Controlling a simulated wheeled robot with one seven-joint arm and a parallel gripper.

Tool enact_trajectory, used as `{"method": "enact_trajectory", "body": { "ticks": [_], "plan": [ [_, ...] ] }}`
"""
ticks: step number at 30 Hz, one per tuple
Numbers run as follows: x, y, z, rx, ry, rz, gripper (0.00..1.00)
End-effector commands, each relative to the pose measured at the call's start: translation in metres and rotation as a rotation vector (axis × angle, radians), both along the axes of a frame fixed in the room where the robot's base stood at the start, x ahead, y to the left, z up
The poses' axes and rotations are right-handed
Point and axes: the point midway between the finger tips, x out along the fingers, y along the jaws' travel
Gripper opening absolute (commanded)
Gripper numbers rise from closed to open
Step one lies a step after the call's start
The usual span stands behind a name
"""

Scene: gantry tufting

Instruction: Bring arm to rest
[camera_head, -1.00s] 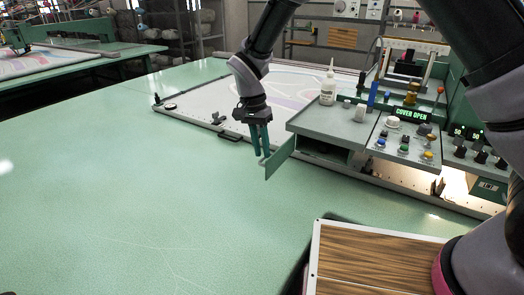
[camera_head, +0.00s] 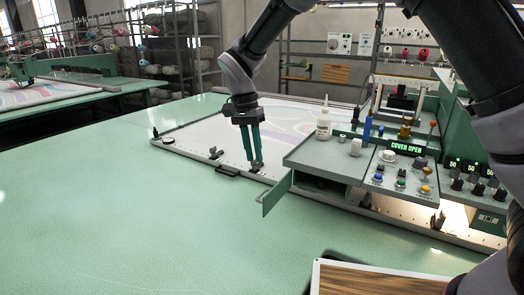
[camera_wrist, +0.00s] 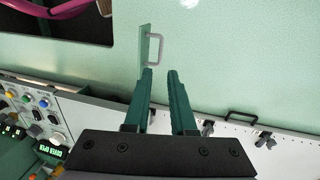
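My gripper (camera_head: 254,162) hangs from my arm with its two teal fingers pointing down. It is left of the control panel, in front of the white frame with the coloured pattern. In the wrist view my gripper (camera_wrist: 161,72) shows a clear gap between the fingertips and nothing held there. An open green cover flap (camera_head: 276,193) stands out from the panel's left end, below and right of the fingers. The flap (camera_wrist: 144,42) with its grey handle (camera_wrist: 155,48) lies just beyond the fingertips in the wrist view, apparently apart from them.
The control panel (camera_head: 372,190) carries knobs, buttons, a "COVER OPEN" display (camera_head: 407,149) and a white bottle (camera_head: 323,122). A wood-grain board (camera_head: 375,280) is at the lower right. The green table (camera_head: 120,220) is clear at the left. Shelving (camera_head: 205,50) stands behind.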

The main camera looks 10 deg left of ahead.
Motion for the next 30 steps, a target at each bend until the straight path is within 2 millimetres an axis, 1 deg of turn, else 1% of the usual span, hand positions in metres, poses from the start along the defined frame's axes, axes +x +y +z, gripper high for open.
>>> {"method": "enact_trajectory", "body": {
  "ticks": [2,5,8,9,11,12,14,15,19,21,23,24,27,30],
  "plan": [
    [0.007,-0.009,0.011,0.017,-0.003,-0.006,0.23],
    [0.021,-0.034,0.036,0.062,-0.009,-0.018,0.23],
    [0.036,-0.072,0.071,0.125,-0.022,-0.029,0.23],
    [0.041,-0.089,0.085,0.152,-0.032,-0.033,0.23],
    [0.046,-0.115,0.105,0.189,-0.048,-0.036,0.23],
    [0.048,-0.132,0.117,0.214,-0.062,-0.038,0.23],
    [0.049,-0.158,0.134,0.248,-0.083,-0.04,0.23],
    [0.049,-0.176,0.145,0.27,-0.102,-0.041,0.23],
    [0.043,-0.23,0.176,0.331,-0.167,-0.046,0.23],
    [0.036,-0.258,0.19,0.358,-0.209,-0.046,0.23],
    [0.027,-0.281,0.2,0.377,-0.246,-0.047,0.23],
    [0.021,-0.296,0.206,0.387,-0.273,-0.046,0.23],
    [0.003,-0.33,0.218,0.407,-0.344,-0.045,0.23],
    [-0.017,-0.361,0.226,0.414,-0.419,-0.044,0.23]
  ]
}}
